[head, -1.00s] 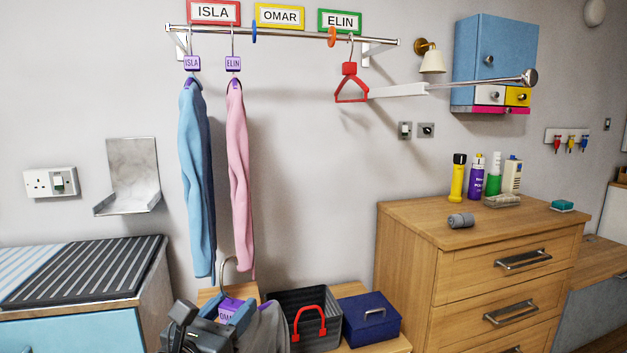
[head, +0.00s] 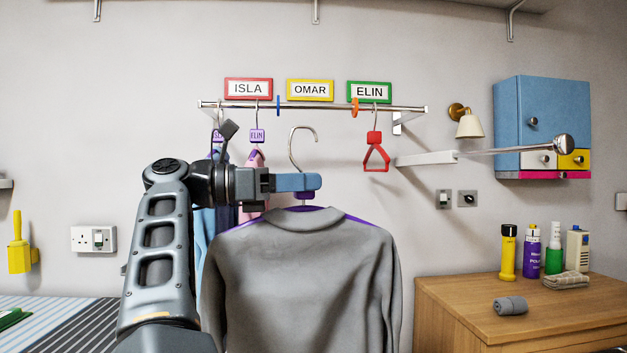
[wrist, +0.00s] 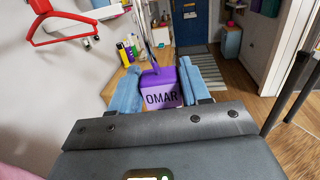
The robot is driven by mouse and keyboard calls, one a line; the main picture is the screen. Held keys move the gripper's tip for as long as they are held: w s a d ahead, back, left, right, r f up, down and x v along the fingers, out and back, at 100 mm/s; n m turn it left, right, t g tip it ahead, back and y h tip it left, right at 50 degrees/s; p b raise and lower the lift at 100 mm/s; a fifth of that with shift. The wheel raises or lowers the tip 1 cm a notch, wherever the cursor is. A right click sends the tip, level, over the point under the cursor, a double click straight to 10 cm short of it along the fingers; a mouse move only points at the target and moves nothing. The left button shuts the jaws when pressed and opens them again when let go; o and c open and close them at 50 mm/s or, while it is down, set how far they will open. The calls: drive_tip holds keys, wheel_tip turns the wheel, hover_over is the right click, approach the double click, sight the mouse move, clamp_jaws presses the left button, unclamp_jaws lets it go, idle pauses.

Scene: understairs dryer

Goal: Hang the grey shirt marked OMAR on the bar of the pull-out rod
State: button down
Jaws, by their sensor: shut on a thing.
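The grey shirt (head: 310,270) hangs upright on a purple hanger below my gripper (head: 308,184). My gripper is shut on the hanger's purple block, marked OMAR (wrist: 160,98) in the wrist view. The hanger's metal hook (head: 302,150) is free and stands up in front of the wall, below the name plates. The pull-out rod (head: 505,150) sticks out at the right, from a white sleeve (head: 427,159) to a round metal end knob. Its bar is bare. The hook is left of it and apart from it.
A wall rail (head: 340,107) under the ISLA, OMAR and ELIN plates holds blue and pink garments, partly hidden by my arm, and an empty red hanger (head: 376,158) between shirt and rod. A blue cabinet (head: 540,115) is behind the rod. Bottles stand on the dresser (head: 450,300) below.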

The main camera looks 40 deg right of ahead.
drive_tip(key=shift+s+d+r, duration=0.1)
drive_tip(key=shift+r, duration=0.2)
drive_tip(key=shift+f+b, duration=0.15)
drive_tip(key=shift+b, duration=0.25)
drive_tip(key=s+f+b+x, duration=0.1)
drive_tip(key=b+x, duration=0.2)
drive_tip(key=x, duration=0.9)
drive_tip(key=s+a+f+b+x, duration=0.1)
drive_tip(key=s+b+x, duration=0.1)
drive_tip(key=x, duration=1.1)
drive_tip(key=s+a+f+b+x, duration=0.1)
drive_tip(key=b+x, duration=0.2)
drive_tip(key=x, duration=1)
drive_tip(key=shift+s+b, duration=0.4)
drive_tip(key=shift+f, duration=0.1)
